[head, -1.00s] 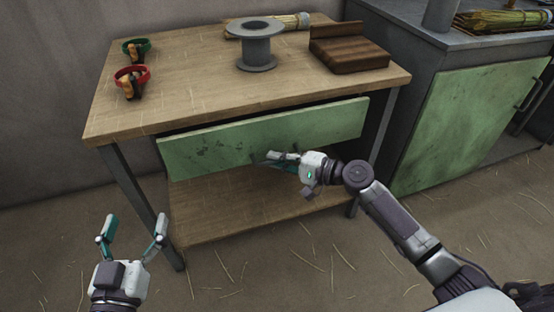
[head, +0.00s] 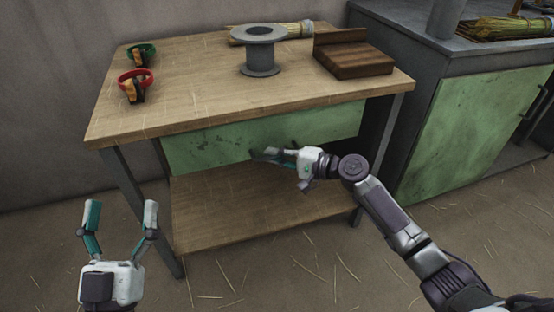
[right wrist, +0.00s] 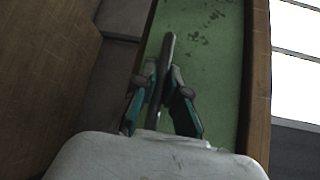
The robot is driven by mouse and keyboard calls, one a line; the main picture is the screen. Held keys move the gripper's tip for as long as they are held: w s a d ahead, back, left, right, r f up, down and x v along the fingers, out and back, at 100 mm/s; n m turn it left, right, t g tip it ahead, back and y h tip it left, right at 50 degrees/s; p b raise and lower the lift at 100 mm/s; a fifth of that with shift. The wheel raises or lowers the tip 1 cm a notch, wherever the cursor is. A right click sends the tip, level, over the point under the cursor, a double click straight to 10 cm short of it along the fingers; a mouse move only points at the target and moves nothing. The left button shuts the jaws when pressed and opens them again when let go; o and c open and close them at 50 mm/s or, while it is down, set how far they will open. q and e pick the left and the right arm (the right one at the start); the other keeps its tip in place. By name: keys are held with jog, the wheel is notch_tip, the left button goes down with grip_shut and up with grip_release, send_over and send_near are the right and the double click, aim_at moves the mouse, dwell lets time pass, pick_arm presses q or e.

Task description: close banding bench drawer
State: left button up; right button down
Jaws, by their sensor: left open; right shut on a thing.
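The banding bench (head: 200,95) has a wooden top and one green drawer front (head: 230,140) below it. In the head view the drawer front sits close under the top's front edge; any small gap left is hard to judge. My right gripper (head: 270,154) is at the middle of the drawer front, shut on the dark bar handle. In the right wrist view the handle (right wrist: 168,50) runs between the fingers (right wrist: 163,100), in front of the green panel (right wrist: 205,60). My left gripper (head: 121,216) is open and empty, low at the left, in front of the bench leg.
On the bench top are a grey spool (head: 260,52), a wooden block (head: 352,58), a straw bundle (head: 290,30), and red (head: 135,80) and green (head: 142,52) banded tools. A lower shelf (head: 260,205) lies under the drawer. A green-doored cabinet (head: 460,120) stands to the right.

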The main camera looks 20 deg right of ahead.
jog(key=shift+w+d+r, duration=0.1)
jog(key=shift+w+d, duration=0.05)
jog(key=c, duration=1.2)
grip_release()
jog(key=shift+w, duration=0.1)
jog(key=v, duration=1.1)
jog(key=shift+s+d, duration=0.2)
jog(key=shift+s, duration=0.2)
